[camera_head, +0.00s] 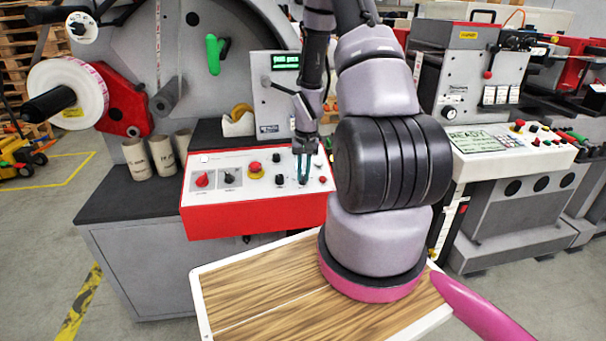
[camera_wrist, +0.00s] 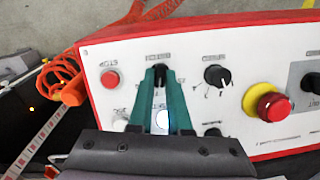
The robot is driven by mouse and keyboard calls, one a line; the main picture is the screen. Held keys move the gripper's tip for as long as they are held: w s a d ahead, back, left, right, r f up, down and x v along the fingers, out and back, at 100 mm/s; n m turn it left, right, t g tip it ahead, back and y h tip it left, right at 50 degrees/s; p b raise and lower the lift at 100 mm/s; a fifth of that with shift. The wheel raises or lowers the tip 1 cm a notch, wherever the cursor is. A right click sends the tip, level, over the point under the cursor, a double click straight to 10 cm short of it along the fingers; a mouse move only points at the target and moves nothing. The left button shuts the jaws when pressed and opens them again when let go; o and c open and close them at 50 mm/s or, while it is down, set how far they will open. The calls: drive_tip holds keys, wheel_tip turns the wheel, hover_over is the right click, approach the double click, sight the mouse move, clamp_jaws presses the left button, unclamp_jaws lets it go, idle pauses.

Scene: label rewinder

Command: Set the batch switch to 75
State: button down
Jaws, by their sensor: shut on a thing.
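The white-topped control panel (camera_head: 222,158) with a red front carries the knobs and buttons. My gripper (camera_head: 303,180) reaches down to its right part. In the wrist view my gripper's teal fingers (camera_wrist: 160,80) are shut on a small black knob (camera_wrist: 160,72), one finger on each side. The label by this knob is too blurred to read, so I cannot confirm from it that this is the batch switch. The fingers partly hide the knob and its marks, and its setting cannot be read. A blue-white round light or button (camera_wrist: 162,121) shows between the fingers.
Close beside the held knob are a red button (camera_wrist: 111,80) and another black knob (camera_wrist: 215,76) with tick marks. A yellow-and-red emergency stop (camera_wrist: 270,106) is farther along. The label machine with its green display (camera_head: 285,62) stands behind the panel.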

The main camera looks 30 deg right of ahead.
sight(307, 183)
drive_tip(key=shift+m, duration=0.6)
drive_tip(key=c, duration=0.9)
unclamp_jaws()
drive_tip(key=shift+o, duration=0.2)
drive_tip(key=shift+r, duration=0.1)
wheel_tip(307, 183, up, 11)
drive_tip(key=shift+s+d+f, duration=0.2)
drive_tip(key=shift+s+d, duration=0.1)
drive_tip(key=shift+d, duration=0.15)
